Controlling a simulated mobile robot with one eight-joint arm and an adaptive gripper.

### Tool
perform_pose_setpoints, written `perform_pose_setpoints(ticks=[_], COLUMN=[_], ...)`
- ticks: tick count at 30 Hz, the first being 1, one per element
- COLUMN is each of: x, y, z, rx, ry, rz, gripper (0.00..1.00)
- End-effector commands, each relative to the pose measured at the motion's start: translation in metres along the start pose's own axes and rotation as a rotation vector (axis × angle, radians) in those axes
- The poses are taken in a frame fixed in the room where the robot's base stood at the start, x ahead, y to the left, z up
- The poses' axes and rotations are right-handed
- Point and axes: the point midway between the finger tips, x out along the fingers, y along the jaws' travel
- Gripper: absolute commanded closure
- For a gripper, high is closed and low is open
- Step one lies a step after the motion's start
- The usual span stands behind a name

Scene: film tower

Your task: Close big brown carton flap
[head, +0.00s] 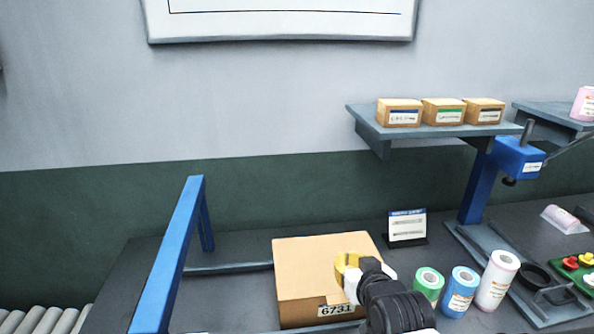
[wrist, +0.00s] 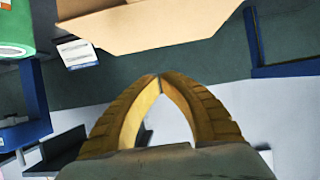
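The big brown carton (head: 300,268) stands on the dark table in the lower middle of the head view, with a "6731" label on its front. A broad tan panel shows on its upper side; I cannot tell from here whether it lies flat or tilts up. In the wrist view a tan carton panel (wrist: 170,28) crosses the top, with a thin edge toward me. My gripper (wrist: 158,76) has its yellow fingertips together with nothing between them. In the head view my gripper (head: 350,268) overlaps the carton's right front; contact is unclear.
A green roll (head: 428,284), a blue roll (head: 461,291) and a white roll (head: 497,281) stand right of my arm. A small sign (head: 407,227) stands behind. A blue rail (head: 170,255) is at left. A shelf (head: 430,130) with three small boxes hangs at upper right.

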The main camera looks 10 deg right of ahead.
Motion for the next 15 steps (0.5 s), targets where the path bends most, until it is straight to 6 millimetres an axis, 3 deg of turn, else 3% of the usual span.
perform_pose_setpoints(ticks=[1,6,15], x=[0.004,0.007,0.016], y=[0.000,0.000,0.000], z=[0.019,0.054,0.095], rx=[0.000,0.000,0.000], ry=[0.000,-0.001,-0.001], rz=[0.000,0.000,0.000], gripper=[1.00,1.00,1.00])
